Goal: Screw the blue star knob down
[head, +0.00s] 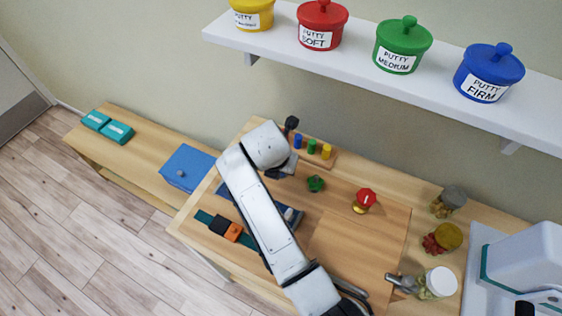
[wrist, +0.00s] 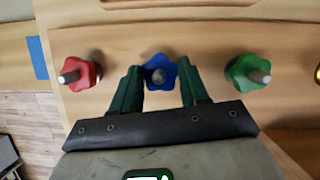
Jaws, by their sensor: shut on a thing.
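A red star knob (wrist: 76,73) stands to the left and a green star knob (wrist: 247,73) to the right, both clear of the fingers. In the head view the green star knob (head: 315,184) shows right of my arm; the blue knob and my fingertips are hidden behind the arm.
A red knob on a brass base (head: 365,200) stands further right on the board (head: 345,243). Blue, green and yellow pegs (head: 312,146) are behind. Several jars (head: 442,238) line the right side. A shelf with putty tubs (head: 403,46) runs above.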

